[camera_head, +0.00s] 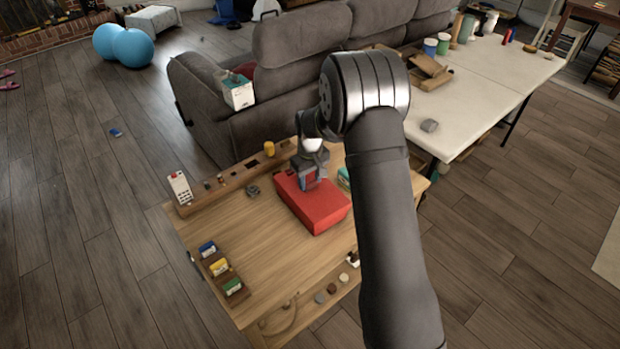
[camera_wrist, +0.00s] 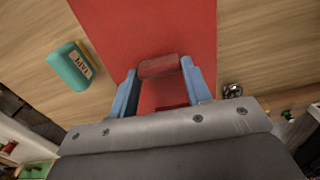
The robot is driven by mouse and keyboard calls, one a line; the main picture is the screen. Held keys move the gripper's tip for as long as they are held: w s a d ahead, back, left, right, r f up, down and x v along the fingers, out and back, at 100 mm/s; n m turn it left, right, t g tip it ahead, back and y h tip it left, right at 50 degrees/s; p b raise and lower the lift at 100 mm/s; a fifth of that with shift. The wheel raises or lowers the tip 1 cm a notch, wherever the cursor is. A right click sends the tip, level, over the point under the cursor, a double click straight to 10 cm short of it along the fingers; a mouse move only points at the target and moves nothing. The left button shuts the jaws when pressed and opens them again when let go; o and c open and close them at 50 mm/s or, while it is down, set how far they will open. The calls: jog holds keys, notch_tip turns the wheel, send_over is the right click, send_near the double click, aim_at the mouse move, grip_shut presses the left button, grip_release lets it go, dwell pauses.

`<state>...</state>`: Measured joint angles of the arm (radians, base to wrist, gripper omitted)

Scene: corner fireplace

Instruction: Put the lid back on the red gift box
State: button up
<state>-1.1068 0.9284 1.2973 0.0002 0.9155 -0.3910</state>
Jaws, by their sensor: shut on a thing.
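The red gift box (camera_head: 326,222) stands on the wooden table, below my gripper (camera_head: 309,184). A flat red lid (camera_wrist: 145,28) spreads out under the fingers in the wrist view. Its raised red handle (camera_wrist: 158,66) sits between the two blue fingers of my gripper (camera_wrist: 159,70), which are shut on it. In the head view the lid lies on or just above the box top. I cannot tell whether it is touching or fully seated, because lid and box share one red. My arm and gripper hide part of the box's far end.
A teal labelled box (camera_wrist: 70,67) is beside the red box. A wooden rack (camera_head: 220,267) with small coloured boxes stands at the table's left. The table front is mostly clear.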

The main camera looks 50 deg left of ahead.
jog(key=o, duration=1.1)
jog(key=shift+c, duration=0.2)
jog(key=shift+r, duration=0.1)
notch_tip(320, 180, up, 17)
jog(key=shift+r, duration=0.15)
notch_tip(320, 180, down, 18)
jog(key=shift+r, duration=0.25)
jog(key=shift+r, duration=0.1)
